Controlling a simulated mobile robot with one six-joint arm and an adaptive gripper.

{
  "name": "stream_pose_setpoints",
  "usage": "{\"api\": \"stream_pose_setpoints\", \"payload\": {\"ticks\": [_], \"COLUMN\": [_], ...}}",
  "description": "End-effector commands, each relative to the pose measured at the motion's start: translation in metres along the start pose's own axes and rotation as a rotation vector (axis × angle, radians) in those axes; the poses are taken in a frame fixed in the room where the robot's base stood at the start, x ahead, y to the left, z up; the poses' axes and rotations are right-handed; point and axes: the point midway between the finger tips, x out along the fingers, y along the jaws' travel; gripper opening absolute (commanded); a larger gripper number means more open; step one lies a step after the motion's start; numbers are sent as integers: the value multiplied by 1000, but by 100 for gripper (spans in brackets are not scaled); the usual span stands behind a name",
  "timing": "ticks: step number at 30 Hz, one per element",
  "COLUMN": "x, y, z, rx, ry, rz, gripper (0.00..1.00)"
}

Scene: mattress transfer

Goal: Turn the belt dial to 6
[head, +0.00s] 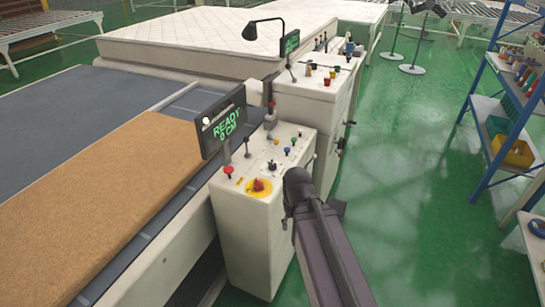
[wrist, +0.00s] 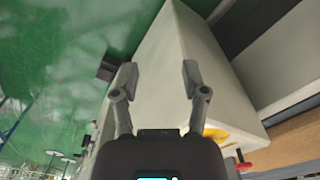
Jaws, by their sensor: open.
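The near control console (head: 250,240) is a white cabinet with a sloped top panel. A small dark knob (head: 272,166) sits near the middle of that panel and may be the belt dial; its markings are too small to read. A red emergency knob on a yellow disc (head: 259,186) is at the panel's front. My gripper (head: 297,190) is at the panel's right front corner in the head view, its fingers mostly hidden by my arm. In the wrist view my gripper (wrist: 159,76) is open and empty, its fingers spread before the console's white side (wrist: 165,45).
A screen (head: 222,122) reading "READY 0 CM" stands at the panel's left, beside levers and coloured buttons. A second console (head: 318,95) stands behind. A brown slab (head: 95,205) lies on the conveyor at left. Green floor (head: 400,180) is clear at right, before a blue shelf (head: 495,130).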

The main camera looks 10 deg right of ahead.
Motion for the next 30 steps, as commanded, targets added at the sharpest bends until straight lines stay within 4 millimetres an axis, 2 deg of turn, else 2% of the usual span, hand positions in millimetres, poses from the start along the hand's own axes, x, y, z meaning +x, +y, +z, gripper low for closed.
{"api": "stream_pose_setpoints", "payload": {"ticks": [14, 15, 18, 20, 26, 30], "x": [0, 0, -1, -2, -15, -32], "y": [0, 0, 0, 0, -4, -4], "z": [0, 0, -1, -4, -27, -59], "rx": [0, 0, -4, -13, -116, -260], "ry": [0, 0, 0, 0, 0, 0], "rz": [0, 0, 0, 0, 0, 0], "gripper": [57, 60, 89, 89, 89, 89]}}
